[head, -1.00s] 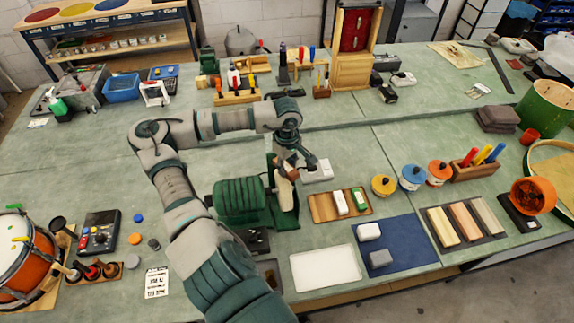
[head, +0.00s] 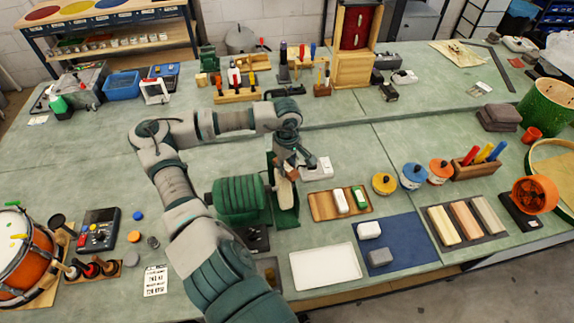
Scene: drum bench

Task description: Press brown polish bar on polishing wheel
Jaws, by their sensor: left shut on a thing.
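The polishing wheel (head: 286,194) is a pale disc on the right end of the green motor (head: 240,199), in the middle of the bench. My left gripper (head: 291,172) reaches over from behind and is shut on the brown polish bar (head: 292,174), a small brown piece at the wheel's upper edge. The bar looks very close to the wheel; I cannot tell whether they touch. The gripper partly hides the bar. My right gripper is not in view.
A wooden tray (head: 318,207) holds a white and a green bar to the right. A white tray (head: 326,283) and a blue mat (head: 402,262) with two blocks lie in front.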

